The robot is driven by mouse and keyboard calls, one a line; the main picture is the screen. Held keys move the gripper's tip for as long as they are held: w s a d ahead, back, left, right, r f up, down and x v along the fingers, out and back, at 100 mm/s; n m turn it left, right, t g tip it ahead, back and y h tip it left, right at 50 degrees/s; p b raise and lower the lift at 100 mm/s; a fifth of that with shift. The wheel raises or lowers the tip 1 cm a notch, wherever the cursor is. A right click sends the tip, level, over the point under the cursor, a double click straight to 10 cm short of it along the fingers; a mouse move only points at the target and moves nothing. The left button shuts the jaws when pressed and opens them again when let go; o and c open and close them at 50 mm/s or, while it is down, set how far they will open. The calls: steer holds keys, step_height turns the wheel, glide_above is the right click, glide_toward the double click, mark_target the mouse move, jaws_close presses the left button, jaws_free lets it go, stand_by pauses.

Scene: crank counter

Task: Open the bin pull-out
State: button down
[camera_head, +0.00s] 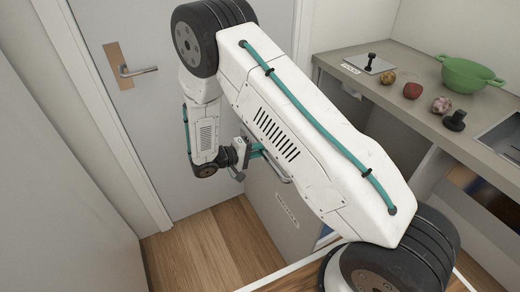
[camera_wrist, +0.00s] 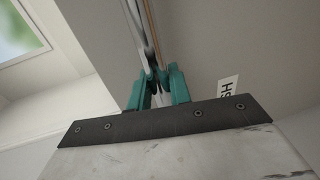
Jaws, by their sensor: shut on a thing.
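The bin pull-out's front (camera_head: 283,222) is a grey panel with a small white label below the counter, in the middle of the head view. Its bar handle (camera_head: 279,168) is near the top, partly hidden by my arm. My gripper (camera_head: 257,150) is at this handle, with teal fingers shut on it. In the wrist view the teal fingers (camera_wrist: 159,88) close around the pale bar (camera_wrist: 140,35), beside the grey panel (camera_wrist: 205,50) and part of its label. My arm hides the panel's upper right side, so I cannot tell how far it stands out.
The counter (camera_head: 400,112) at right holds a green colander (camera_head: 468,76), several small foods and a dark knob-like object (camera_head: 455,121). A grey door (camera_head: 150,130) with a lever handle stands behind. Wooden floor (camera_head: 215,245) is clear left of the panel.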

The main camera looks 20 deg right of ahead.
steer(key=shift+w, duration=0.15)
steer(key=c, duration=1.3)
jaws_free()
steer(key=v, duration=0.8)
